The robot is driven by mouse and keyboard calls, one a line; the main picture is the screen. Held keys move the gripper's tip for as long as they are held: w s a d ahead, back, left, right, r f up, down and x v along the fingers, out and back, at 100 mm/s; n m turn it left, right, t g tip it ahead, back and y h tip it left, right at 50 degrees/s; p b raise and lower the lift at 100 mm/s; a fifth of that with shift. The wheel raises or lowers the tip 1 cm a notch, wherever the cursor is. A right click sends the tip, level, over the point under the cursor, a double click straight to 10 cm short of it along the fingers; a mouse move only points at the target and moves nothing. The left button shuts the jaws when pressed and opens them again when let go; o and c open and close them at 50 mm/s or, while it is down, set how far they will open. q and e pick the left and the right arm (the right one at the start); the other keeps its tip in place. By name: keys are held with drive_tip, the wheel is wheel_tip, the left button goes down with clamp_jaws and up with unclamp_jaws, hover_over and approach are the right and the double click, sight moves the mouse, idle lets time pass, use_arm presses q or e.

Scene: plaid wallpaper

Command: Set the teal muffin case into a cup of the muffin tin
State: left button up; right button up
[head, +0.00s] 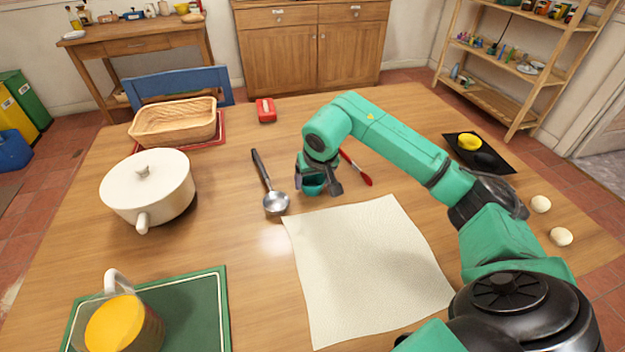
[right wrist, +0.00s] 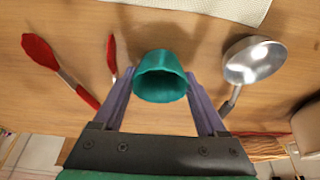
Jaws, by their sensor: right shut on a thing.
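The teal muffin case (head: 313,186) is between the fingers of my right gripper (head: 320,188), near the middle of the table. In the right wrist view the teal case (right wrist: 161,78) sits between the two fingertips, its open mouth partly visible. The gripper is shut on it. Whether the case touches the table is hard to tell. A flat black piece (head: 460,143) at the right of the table carries a yellow cup-like thing and a dark round one; I cannot tell if it is the muffin tin. My left gripper is out of view.
A metal ladle (head: 275,203) lies left of the gripper and red tongs (head: 362,176) lie just right of it. A cream cloth (head: 365,265) covers the front middle. A white pot (head: 148,188), basket (head: 172,124) and juice jug (head: 122,325) stand left. Two pale balls (head: 541,204) lie right.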

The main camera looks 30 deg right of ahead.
drive_tip(key=shift+f, duration=0.1)
drive_tip(key=o, duration=1.2)
drive_tip(key=shift+o, duration=0.2)
